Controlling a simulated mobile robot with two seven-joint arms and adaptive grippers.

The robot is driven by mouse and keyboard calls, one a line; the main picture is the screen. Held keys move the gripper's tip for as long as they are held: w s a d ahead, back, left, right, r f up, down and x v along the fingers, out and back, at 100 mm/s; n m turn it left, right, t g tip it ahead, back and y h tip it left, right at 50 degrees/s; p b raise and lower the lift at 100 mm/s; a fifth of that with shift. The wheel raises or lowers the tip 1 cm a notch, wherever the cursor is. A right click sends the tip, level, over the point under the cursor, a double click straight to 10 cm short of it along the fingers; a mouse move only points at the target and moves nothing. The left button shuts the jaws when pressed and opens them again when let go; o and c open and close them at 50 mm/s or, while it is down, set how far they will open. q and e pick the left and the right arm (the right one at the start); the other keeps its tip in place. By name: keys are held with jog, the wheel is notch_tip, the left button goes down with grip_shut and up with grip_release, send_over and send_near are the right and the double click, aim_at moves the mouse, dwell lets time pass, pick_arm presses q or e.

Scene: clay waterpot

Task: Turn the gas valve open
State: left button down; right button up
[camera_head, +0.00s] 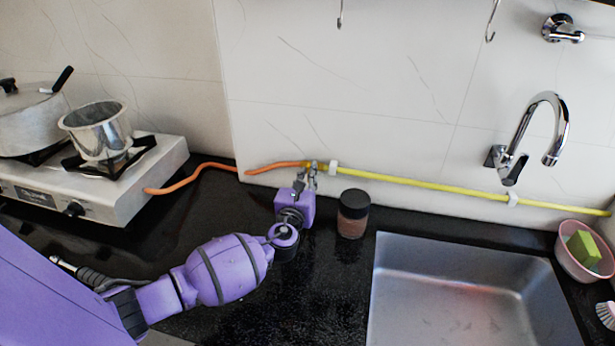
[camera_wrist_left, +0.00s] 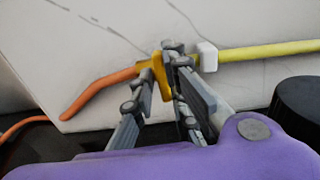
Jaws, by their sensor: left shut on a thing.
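The gas valve sits on the wall where an orange hose (camera_head: 275,167) meets a yellow pipe (camera_head: 420,182). In the left wrist view its yellow-orange body (camera_wrist_left: 160,75) shows between my fingertips. My left gripper (camera_head: 306,172) reaches up to it from below, and in the left wrist view the fingers (camera_wrist_left: 170,62) are closed around the valve part. The fingers hide much of the valve, so I cannot tell how its handle is turned. My right gripper is not in view.
A dark-lidded jar (camera_head: 353,214) stands just right of my left gripper. A gas stove (camera_head: 120,195) with a steel pot (camera_head: 97,132) is at the left. A sink (camera_head: 460,290), a faucet (camera_head: 545,125) and a pink bowl (camera_head: 575,265) are at the right.

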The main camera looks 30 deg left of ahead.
pick_arm(q)
jog(key=shift+d+f, duration=0.1)
jog(key=shift+d, duration=0.1)
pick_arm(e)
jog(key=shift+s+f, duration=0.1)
pick_arm(q)
jog(key=n+b, duration=0.1)
jog(key=n, duration=0.4)
jog(key=n+b, duration=0.1)
jog(key=n, duration=0.5)
jog(key=n+b, duration=0.1)
jog(key=n, duration=0.5)
jog(key=shift+w+r, duration=0.15)
jog(key=shift+r, duration=0.2)
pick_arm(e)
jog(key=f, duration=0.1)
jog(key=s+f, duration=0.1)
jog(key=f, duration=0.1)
pick_arm(q)
jog(key=shift+r+n, duration=0.1)
jog(key=shift+n, duration=0.2)
jog(key=c, duration=1.8)
grip_release()
jog(key=shift+c, duration=0.2)
jog(key=shift+f, duration=0.25)
